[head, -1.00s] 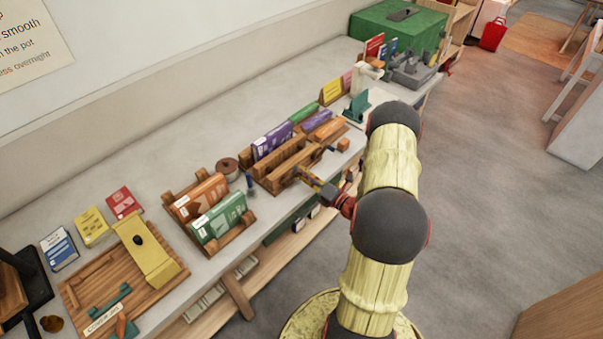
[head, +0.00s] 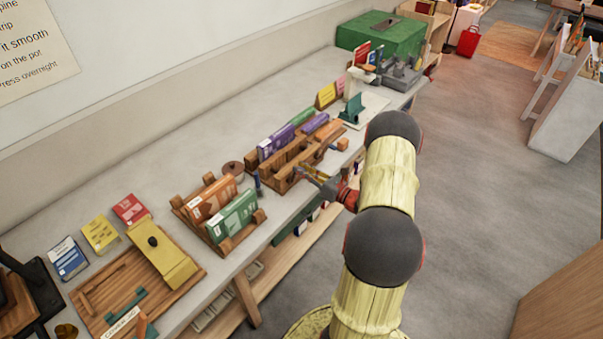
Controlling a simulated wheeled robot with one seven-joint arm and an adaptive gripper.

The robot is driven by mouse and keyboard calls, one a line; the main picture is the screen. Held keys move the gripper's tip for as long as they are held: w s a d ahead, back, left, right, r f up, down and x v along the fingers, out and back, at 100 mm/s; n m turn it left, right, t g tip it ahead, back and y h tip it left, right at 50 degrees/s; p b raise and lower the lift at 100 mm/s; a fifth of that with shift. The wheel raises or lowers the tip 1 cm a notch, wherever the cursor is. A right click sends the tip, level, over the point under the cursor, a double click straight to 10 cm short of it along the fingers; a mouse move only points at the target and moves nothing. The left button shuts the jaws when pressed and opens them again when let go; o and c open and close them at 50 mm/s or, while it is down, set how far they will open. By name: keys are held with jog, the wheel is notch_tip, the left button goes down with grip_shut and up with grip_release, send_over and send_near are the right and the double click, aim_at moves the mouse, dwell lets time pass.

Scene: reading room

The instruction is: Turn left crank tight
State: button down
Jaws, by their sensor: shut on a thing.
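A wooden press (head: 284,176) stands at the bench's front edge, with slim books upright behind it. My gripper (head: 311,175) reaches in from the right, low at the press's front side. Its fingers are shut on the left crank, which is small and mostly hidden by the fingers, so its angle cannot be told. A small blue upright piece (head: 258,184) stands at the press's left end; I cannot tell whether it belongs to a crank.
A wooden rack (head: 188,208) with orange and green books stands left of the press. A small orange block (head: 343,144) lies to its right. A board with a yellow bar (head: 165,258) lies nearer. A green box (head: 385,35) stands at the far end.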

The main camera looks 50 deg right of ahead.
jog(key=a+n+b, duration=0.2)
jog(key=n, duration=0.2)
jog(key=a+f+n+b, duration=0.1)
jog(key=a+n+b, duration=0.1)
jog(key=n, duration=0.2)
jog(key=a+n+b, duration=0.2)
jog(key=n, duration=0.1)
jog(key=shift+s+a+f+n, duration=0.15)
jog(key=shift+s+f+n, duration=0.15)
jog(key=shift+n, duration=0.1)
jog(key=shift+a+f+n+b, duration=0.4)
jog(key=shift+n+b, duration=0.65)
jog(key=shift+a+f+n+b, duration=0.35)
jog(key=shift+n+b, duration=0.65)
jog(key=shift+n, duration=0.05)
jog(key=shift+s, duration=0.1)
jog(key=c, duration=2.1)
grip_release()
jog(key=o, duration=0.3)
jog(key=shift+r, duration=0.1)
